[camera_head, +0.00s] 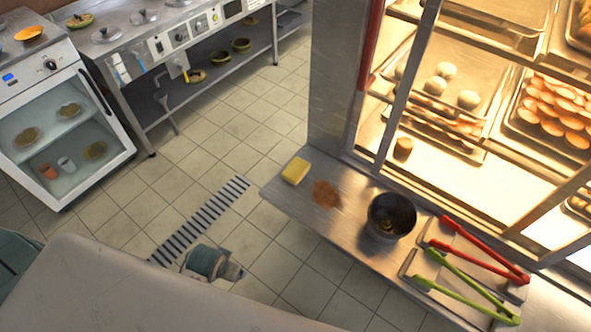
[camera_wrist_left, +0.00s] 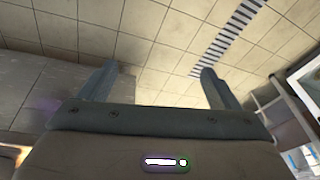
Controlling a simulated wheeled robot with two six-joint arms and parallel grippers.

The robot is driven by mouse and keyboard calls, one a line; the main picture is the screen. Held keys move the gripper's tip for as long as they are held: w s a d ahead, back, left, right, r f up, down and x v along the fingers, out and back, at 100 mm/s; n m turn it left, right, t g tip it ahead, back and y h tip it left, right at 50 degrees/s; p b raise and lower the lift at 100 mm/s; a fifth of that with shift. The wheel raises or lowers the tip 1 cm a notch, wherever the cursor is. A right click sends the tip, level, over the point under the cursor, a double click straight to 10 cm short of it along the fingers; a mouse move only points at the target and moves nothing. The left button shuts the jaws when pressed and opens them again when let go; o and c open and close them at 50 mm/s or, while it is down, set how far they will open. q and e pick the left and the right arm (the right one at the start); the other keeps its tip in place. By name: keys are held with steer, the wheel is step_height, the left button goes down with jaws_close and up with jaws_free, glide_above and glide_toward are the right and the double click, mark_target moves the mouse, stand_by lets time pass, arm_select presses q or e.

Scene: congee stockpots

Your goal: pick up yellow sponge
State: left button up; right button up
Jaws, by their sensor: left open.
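The yellow sponge (camera_head: 296,170) lies on the left end of a steel counter ledge (camera_head: 345,225) in the head view, next to a brown spill (camera_head: 326,194). My left gripper (camera_wrist_left: 158,67) shows in the left wrist view with its two fingers wide apart and nothing between them. Tiled floor is behind the fingers. The sponge does not show in that view. In the head view part of my arm crosses the lower left, apart from the sponge, and no gripper fingers can be made out. My right gripper is in neither view.
A dark metal pot (camera_head: 391,216), red-handled tongs (camera_head: 478,262) and green-handled tongs (camera_head: 462,285) are right of the sponge. A lit glass food cabinet (camera_head: 470,120) rises behind the ledge. A glass-door appliance (camera_head: 65,140) stands left. Open floor lies between, with a drain grate (camera_head: 200,220).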

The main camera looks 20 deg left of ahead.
arm_select(q)
step_height(320, 180, up, 6)
steer(key=w, duration=0.2)
steer(key=m+g+h, duration=0.1)
steer(key=m, duration=0.2)
glide_toward(296, 168)
steer(key=f, duration=0.1)
steer(key=w+f, duration=0.1)
steer(key=shift+w+a+f+p, duration=0.1)
steer(key=shift+f+p, duration=0.2)
steer(key=shift+f, duration=0.1)
steer(key=shift+h, duration=0.3)
step_height(296, 168, down, 6)
steer(key=shift+w+r+p, duration=0.15)
steer(key=shift+p, duration=0.15)
steer(key=c, duration=1.1)
